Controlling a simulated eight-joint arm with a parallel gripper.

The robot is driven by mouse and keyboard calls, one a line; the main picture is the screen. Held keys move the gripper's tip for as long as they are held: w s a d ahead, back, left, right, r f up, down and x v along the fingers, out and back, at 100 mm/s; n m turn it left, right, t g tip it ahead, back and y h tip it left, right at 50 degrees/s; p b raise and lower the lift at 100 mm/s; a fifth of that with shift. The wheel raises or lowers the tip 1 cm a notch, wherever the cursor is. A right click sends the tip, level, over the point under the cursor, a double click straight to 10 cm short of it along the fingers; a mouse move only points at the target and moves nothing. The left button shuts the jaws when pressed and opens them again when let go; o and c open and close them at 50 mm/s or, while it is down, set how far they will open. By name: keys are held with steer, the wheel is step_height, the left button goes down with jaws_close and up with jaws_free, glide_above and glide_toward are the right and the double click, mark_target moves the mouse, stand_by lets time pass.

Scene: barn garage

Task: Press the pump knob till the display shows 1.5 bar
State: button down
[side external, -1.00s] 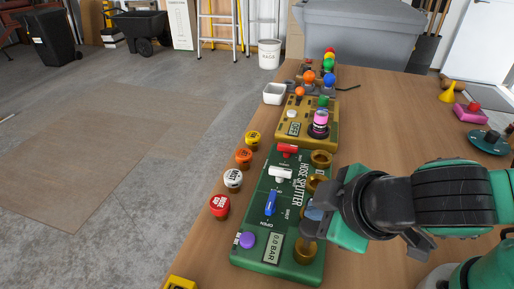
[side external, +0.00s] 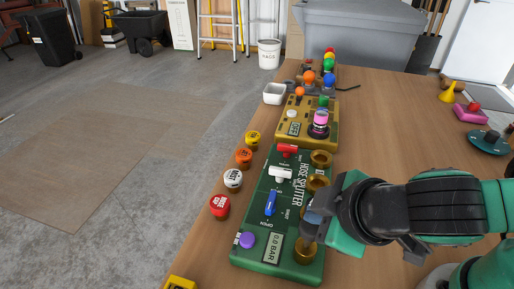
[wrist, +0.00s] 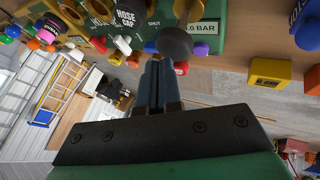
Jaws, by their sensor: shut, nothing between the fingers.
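The green hose splitter box (side external: 252,210) lies on the wooden table. Its display (side external: 272,248) reads 0.0 BAR; in the wrist view the display (wrist: 203,28) is partly cut off. A purple knob (side external: 247,240) sits beside the display and also shows in the wrist view (wrist: 201,49). A dark round knob (wrist: 174,42) shows just beyond my fingertips in the wrist view. My gripper (side external: 313,217) is shut and empty, above the box's right edge by the nearest brass fitting (side external: 304,250). Whether it touches the dark knob I cannot tell. No label clearly names the pump knob.
A blue lever (side external: 270,203), a white handle (side external: 280,174) and a red handle (side external: 287,150) stand on the box. Several round caps, including a red one (side external: 220,206), line its left. A yellow box (side external: 306,125) stands behind.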

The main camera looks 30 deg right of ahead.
mark_target(315, 228)
steer(key=shift+f, duration=1.6)
stand_by(1.1)
steer(key=shift+r, duration=2.05)
steer(key=shift+r, duration=2.5)
steer(key=w+d+f+m, duration=0.2)
steer(key=w+d+m, duration=0.1)
steer(key=d, duration=0.4)
steer(key=w+d+f+m, duration=0.2)
steer(key=w+d+m, duration=0.1)
steer(key=d+m, duration=0.2)
steer(key=shift+w+d+y, duration=0.15)
steer(key=shift+d+y, duration=0.15)
steer(key=shift+d, duration=0.95)
